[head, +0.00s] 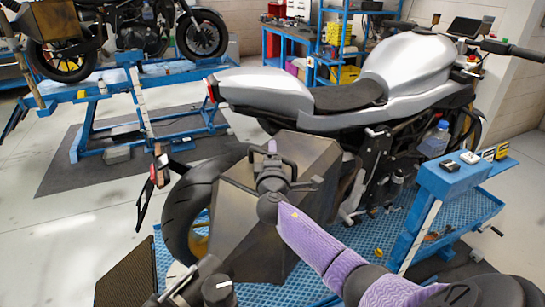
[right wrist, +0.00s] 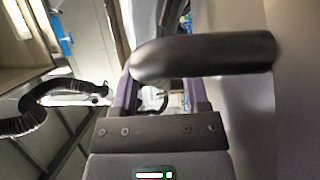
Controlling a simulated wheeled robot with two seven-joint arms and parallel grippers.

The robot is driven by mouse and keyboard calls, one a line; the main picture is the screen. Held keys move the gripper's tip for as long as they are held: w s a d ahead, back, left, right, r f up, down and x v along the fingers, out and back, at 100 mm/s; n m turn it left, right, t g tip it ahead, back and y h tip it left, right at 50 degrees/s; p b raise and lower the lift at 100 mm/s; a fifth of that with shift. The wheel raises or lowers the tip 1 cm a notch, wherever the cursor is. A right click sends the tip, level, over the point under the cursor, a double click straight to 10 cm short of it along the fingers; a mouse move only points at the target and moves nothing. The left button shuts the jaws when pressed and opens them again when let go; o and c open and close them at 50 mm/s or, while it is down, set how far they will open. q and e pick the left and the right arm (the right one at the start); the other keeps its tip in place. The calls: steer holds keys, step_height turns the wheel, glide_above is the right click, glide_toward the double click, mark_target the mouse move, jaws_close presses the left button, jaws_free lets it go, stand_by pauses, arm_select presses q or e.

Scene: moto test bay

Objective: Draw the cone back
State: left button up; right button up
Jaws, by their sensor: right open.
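I cannot pick out a cone for certain in either view. A dark faceted metal case (head: 238,200) hangs at the rear of the silver motorcycle (head: 415,60), beside the rear wheel. My right gripper (head: 272,150) is in front of the upper part of this case. In the right wrist view its two purple fingers (right wrist: 163,92) stand apart. A dark rounded bar (right wrist: 205,57) crosses in front of them; I cannot tell whether it touches them. My left gripper is not recognisable in these views.
The motorcycle stands on a blue lift (head: 340,235). A blue side block (head: 455,175) with small items on it is at the right. A second motorcycle on a blue lift (head: 150,115) is at the back left. Grey floor (head: 60,225) is open at the left.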

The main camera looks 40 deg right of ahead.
steer(key=shift+c, duration=0.2)
steer(key=c, duration=0.7)
jaws_close()
steer(key=shift+a, duration=0.1)
stand_by(0.4)
